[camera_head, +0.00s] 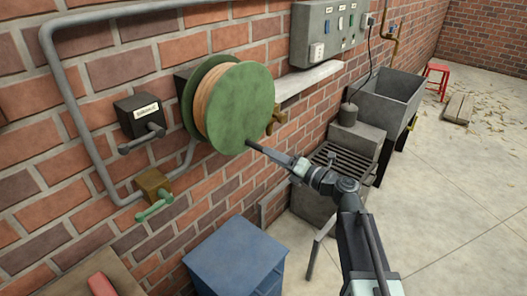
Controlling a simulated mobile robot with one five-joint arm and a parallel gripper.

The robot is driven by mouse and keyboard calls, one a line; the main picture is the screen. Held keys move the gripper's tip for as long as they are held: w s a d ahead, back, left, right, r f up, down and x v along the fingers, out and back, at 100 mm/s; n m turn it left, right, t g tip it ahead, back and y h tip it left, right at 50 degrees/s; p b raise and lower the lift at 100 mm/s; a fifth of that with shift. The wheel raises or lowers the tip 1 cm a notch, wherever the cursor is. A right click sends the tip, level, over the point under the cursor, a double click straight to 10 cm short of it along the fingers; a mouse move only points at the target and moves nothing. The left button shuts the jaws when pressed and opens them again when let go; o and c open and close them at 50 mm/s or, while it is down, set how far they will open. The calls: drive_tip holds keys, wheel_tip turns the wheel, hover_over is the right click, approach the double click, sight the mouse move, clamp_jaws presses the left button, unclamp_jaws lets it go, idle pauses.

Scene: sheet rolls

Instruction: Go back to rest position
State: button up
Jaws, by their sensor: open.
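My gripper (254,146) is at the end of my arm, which reaches up and left from the lower right. Its dark tip is just in front of the lower right of a green-flanged reel (235,105) on the brick wall. The reel carries a tan wound roll between its flanges. I cannot tell whether the tip touches the reel. The jaws are small in this view, and I see nothing held in them.
A blue cabinet (236,262) stands below. A grey basin (388,96) and a slatted grey unit (330,170) stand along the wall. A grey switch panel (328,30), a lever box (138,116) and a green-handled valve (153,205) are on the wall. Open floor (450,210) lies right.

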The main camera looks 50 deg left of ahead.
drive_tip(key=shift+w+d, duration=0.15)
drive_tip(key=shift+d, duration=0.45)
